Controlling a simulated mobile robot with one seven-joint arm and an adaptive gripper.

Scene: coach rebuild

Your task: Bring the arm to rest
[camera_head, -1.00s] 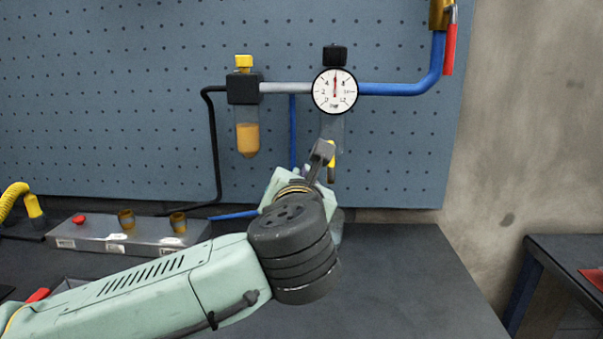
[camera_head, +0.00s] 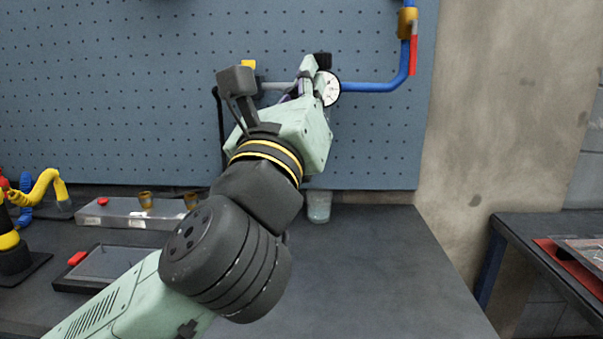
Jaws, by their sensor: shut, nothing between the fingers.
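My arm rises from the bottom left of the head view, over the bench (camera_head: 370,270). Its dark wrist and pale green end section reach up in front of the pegboard. The arm hides most of the filter unit, whose yellow cap (camera_head: 249,66) still shows.
A blue pipe (camera_head: 375,86) leads to a valve with a red handle (camera_head: 413,55). A clear cup (camera_head: 318,207) is behind the arm. A grey box (camera_head: 125,213) and a tray (camera_head: 100,264) lie left. The bench right of the arm is clear. Another bench (camera_head: 530,240) stands right.

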